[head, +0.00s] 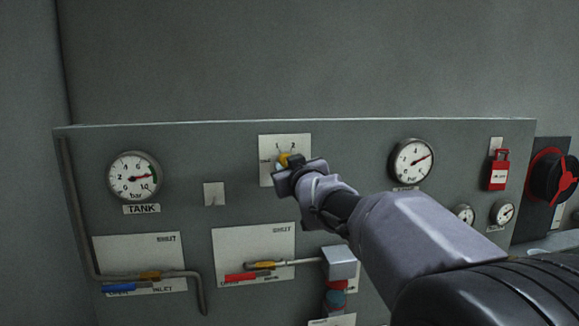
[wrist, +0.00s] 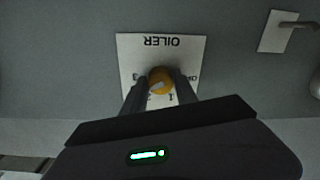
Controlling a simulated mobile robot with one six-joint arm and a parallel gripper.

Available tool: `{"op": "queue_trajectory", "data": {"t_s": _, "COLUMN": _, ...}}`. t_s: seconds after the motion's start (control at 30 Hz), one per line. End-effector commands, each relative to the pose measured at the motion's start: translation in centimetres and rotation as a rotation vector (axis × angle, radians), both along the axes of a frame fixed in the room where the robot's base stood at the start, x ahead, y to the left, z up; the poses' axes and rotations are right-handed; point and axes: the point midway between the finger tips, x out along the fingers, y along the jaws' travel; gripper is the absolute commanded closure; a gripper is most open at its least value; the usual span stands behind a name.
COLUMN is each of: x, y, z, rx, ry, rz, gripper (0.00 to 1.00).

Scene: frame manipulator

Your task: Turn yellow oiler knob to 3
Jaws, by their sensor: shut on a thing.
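The yellow oiler knob (wrist: 161,79) sits on a white plate (wrist: 128,50) lettered OILER, which appears upside down in the wrist view. My gripper (wrist: 160,88) is shut on the knob, with one finger on each side of it. A pale pointer mark shows on the knob's face; its exact setting is hard to read. In the head view the knob (head: 285,158) is partly hidden behind my gripper (head: 290,165). The numbers 1 and 2 show above it on the plate (head: 297,141); the 3 is hidden there.
The grey panel carries a TANK gauge (head: 134,176) at left and another gauge (head: 411,164) at right. Below are a lever with a blue handle (head: 127,287) and one with a red handle (head: 241,277).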

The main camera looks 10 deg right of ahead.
Motion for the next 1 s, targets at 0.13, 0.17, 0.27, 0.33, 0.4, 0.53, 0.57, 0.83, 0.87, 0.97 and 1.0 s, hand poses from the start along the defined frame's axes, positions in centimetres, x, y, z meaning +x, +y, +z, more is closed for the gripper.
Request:
{"op": "queue_trajectory", "data": {"t_s": 0.13, "x": -0.01, "y": 0.04, "z": 0.12, "rx": 0.126, "ry": -0.003, "rz": 0.001, "gripper": 1.00}}
{"op": "queue_trajectory", "data": {"t_s": 0.17, "x": -0.01, "y": 0.05, "z": 0.12, "rx": 0.152, "ry": -0.003, "rz": 0.000, "gripper": 1.00}}
{"op": "queue_trajectory", "data": {"t_s": 0.27, "x": 0.00, "y": 0.08, "z": 0.10, "rx": 0.231, "ry": -0.003, "rz": 0.001, "gripper": 1.00}}
{"op": "queue_trajectory", "data": {"t_s": 0.33, "x": 0.00, "y": 0.10, "z": 0.10, "rx": 0.282, "ry": -0.003, "rz": 0.000, "gripper": 1.00}}
{"op": "queue_trajectory", "data": {"t_s": 0.4, "x": 0.00, "y": 0.12, "z": 0.09, "rx": 0.326, "ry": -0.004, "rz": 0.001, "gripper": 1.00}}
{"op": "queue_trajectory", "data": {"t_s": 0.53, "x": 0.00, "y": 0.15, "z": 0.09, "rx": 0.396, "ry": -0.003, "rz": 0.001, "gripper": 1.00}}
{"op": "queue_trajectory", "data": {"t_s": 0.57, "x": 0.00, "y": 0.15, "z": 0.10, "rx": 0.409, "ry": -0.003, "rz": 0.001, "gripper": 1.00}}
{"op": "queue_trajectory", "data": {"t_s": 0.83, "x": 0.00, "y": 0.19, "z": 0.13, "rx": 0.483, "ry": -0.004, "rz": 0.002, "gripper": 1.00}}
{"op": "queue_trajectory", "data": {"t_s": 0.87, "x": 0.00, "y": 0.19, "z": 0.13, "rx": 0.488, "ry": -0.003, "rz": 0.002, "gripper": 1.00}}
{"op": "queue_trajectory", "data": {"t_s": 0.97, "x": 0.00, "y": 0.20, "z": 0.13, "rx": 0.497, "ry": -0.004, "rz": 0.002, "gripper": 1.00}}
{"op": "queue_trajectory", "data": {"t_s": 1.0, "x": 0.00, "y": 0.19, "z": 0.14, "rx": 0.499, "ry": -0.004, "rz": 0.002, "gripper": 1.00}}
